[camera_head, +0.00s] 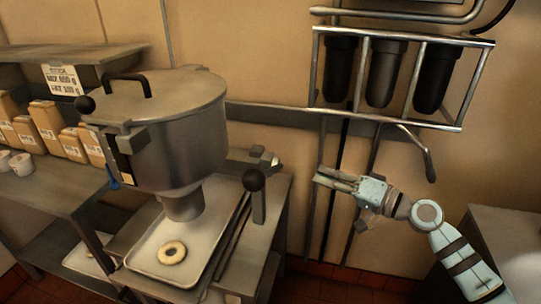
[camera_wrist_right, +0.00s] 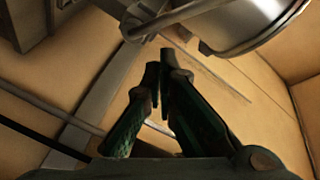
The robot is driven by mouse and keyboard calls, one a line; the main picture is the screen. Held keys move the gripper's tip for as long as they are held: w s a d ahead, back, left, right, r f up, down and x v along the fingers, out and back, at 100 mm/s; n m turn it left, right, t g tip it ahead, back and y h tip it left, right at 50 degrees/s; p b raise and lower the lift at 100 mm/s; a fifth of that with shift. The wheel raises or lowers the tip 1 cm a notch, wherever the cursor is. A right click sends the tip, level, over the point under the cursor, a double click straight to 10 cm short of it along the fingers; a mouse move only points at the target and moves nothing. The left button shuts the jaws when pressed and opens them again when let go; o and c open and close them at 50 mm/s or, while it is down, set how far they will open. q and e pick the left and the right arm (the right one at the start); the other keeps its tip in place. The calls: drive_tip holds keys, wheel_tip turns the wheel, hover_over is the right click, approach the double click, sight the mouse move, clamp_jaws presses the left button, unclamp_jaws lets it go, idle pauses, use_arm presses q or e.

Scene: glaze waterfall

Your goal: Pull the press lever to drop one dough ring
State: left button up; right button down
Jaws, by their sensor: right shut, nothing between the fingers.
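The dough press is a steel hopper (camera_head: 175,130) with a lidded top and a spout (camera_head: 183,206) pointing down. A lever with a black ball knob (camera_head: 254,180) stands upright to the right of the spout. A second black knob (camera_head: 85,104) shows at the hopper's left side. One pale dough ring (camera_head: 172,252) lies on the tray (camera_head: 150,270) below the spout. My right gripper (camera_head: 320,177) is to the right of the lever, apart from it, fingers pointing left. Its fingers are shut and empty; they also show in the right wrist view (camera_wrist_right: 159,62). My left gripper is out of view.
A wall rack (camera_head: 400,118) holding dark filter cylinders hangs above my right gripper, with pipes running down behind it. Tan packages (camera_head: 48,122) stand on the left shelf. A grey counter (camera_head: 505,235) is at the right. Open space lies between the lever and my right gripper.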

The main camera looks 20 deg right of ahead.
drive_tip(key=s+a+r+n+g+y, duration=0.1)
drive_tip(key=s+a+r+y, duration=0.1)
drive_tip(key=r, duration=0.3)
drive_tip(key=s+a+r+n+y, duration=0.1)
drive_tip(key=s+a+r+y, duration=0.1)
drive_tip(key=r, duration=0.3)
drive_tip(key=shift+s+a+n+g+y, duration=0.4)
drive_tip(key=shift+s+a, duration=0.05)
drive_tip(key=shift+a, duration=0.3)
drive_tip(key=shift+w, duration=0.15)
drive_tip(key=r+p, duration=0.1)
drive_tip(key=p, duration=0.4)
hover_over(269, 172)
drive_tip(key=shift+s+a+r, duration=0.1)
drive_tip(key=shift+s+r, duration=0.1)
drive_tip(key=shift+s, duration=0.1)
drive_tip(key=s+f, duration=0.2)
drive_tip(key=s, duration=0.1)
drive_tip(key=shift+s+a+f, duration=0.2)
drive_tip(key=shift+a+f, duration=0.1)
drive_tip(key=shift+a, duration=0.05)
